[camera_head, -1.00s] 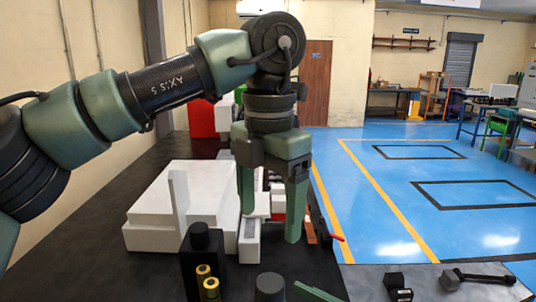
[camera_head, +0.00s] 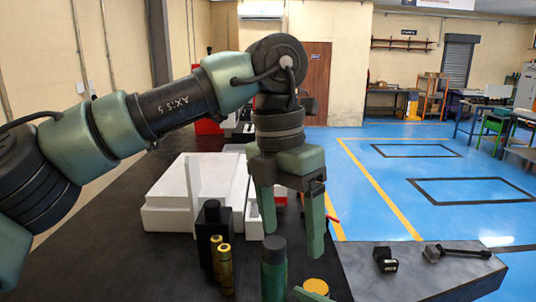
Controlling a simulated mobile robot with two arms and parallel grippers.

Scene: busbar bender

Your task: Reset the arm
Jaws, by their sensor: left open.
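My left arm comes in from the left, and its gripper (camera_head: 292,240) points down with two green fingers spread apart. The gripper is open with nothing between its fingers. It hangs over the right part of the black bench (camera_head: 110,255), just right of a white machine block (camera_head: 168,208) and partly in front of it. The fingers hide part of what lies behind them. My right gripper cannot be made out.
A black cube (camera_head: 386,260) and a dark tool (camera_head: 458,252) lie on the grey surface at right.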

